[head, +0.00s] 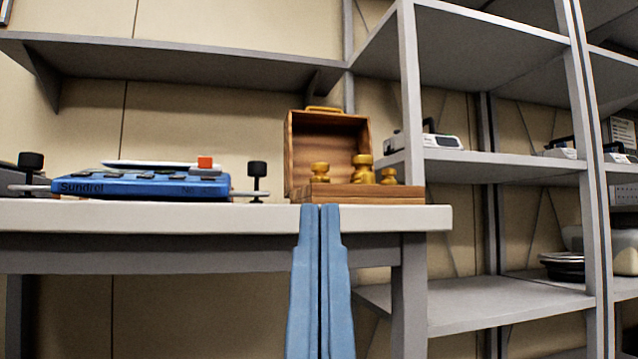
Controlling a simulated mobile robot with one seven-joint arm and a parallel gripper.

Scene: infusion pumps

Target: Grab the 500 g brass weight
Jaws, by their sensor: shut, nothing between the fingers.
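An open wooden case (370,193) stands near the right end of the white bench top, its lid tilted up at the back. Several brass knobbed weights show in it: a small one (319,172) at the left, a taller, larger one (363,170) right of the middle, and a small one (388,177) at the right. No markings can be read, so I cannot tell which is the 500 g weight. Their lower parts are hidden by the case's front wall. My gripper (321,208) points up, its blue fingers together and empty, in front of the bench edge and below the case in the picture.
A blue device labelled Sundrel (140,187) with black knobs lies on the bench (150,217) at the left. A grey wall shelf (170,58) hangs above. Grey racks (500,165) with devices stand at the right. Bench space right of the case is small.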

